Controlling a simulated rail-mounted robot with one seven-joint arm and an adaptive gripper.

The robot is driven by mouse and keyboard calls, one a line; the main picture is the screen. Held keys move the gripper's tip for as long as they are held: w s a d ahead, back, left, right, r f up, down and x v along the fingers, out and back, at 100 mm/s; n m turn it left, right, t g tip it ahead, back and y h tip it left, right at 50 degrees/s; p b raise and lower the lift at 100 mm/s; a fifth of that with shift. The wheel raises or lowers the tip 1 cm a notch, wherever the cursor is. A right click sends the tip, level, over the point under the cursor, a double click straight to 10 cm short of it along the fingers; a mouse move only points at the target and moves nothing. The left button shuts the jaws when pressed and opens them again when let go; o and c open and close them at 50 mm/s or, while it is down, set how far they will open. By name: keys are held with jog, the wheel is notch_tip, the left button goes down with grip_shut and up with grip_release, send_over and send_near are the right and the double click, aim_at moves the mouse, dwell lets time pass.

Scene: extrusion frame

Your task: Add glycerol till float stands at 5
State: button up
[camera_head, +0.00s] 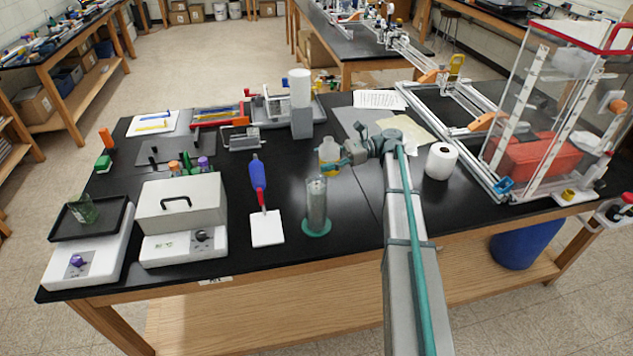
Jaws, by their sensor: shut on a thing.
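A clear cylinder (317,203) stands upright on a round green base near the front middle of the black bench. A float or scale marks inside it are too small to make out. My gripper (340,160) reaches in from the right and is shut on a small bottle (329,153) with yellow contents. The bottle looks about upright and shows just above and behind the cylinder's top in the picture. I cannot tell whether it is over the opening or whether any liquid flows. No label naming glycerol is readable.
A paper roll (441,161) and an extrusion frame (480,190) are at right.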

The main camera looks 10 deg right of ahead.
aim_at(326, 145)
jog(key=shift+w+d+m+y, duration=0.1)
jog(key=shift+m+y, duration=0.2)
jog(key=shift+y, duration=0.2)
jog(key=shift+r, duration=2.55)
